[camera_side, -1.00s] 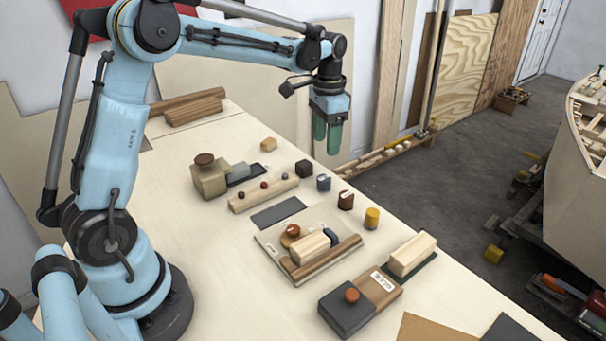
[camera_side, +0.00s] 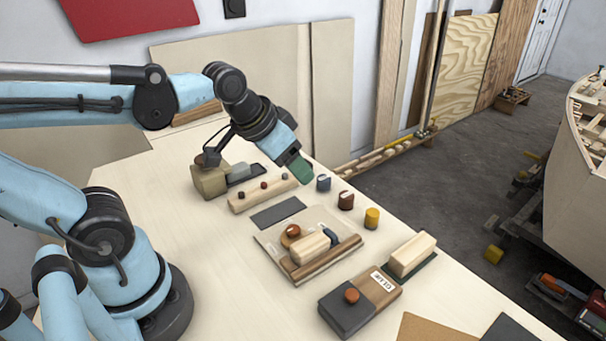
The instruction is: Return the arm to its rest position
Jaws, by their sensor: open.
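My gripper (camera_side: 299,170) has green fingers and hangs tilted down to the right at the end of my light blue arm. It is over the far part of the pale workbench (camera_side: 180,215), just above and behind the wooden strip with small knobs (camera_side: 264,193). I see nothing held between the fingers. The fingers overlap in this view, so the gap between them is hard to see.
A board (camera_side: 268,240) with wooden blocks lies mid-bench. A dark box (camera_side: 346,311) with an orange knob is in front. The bench's left area is bare.

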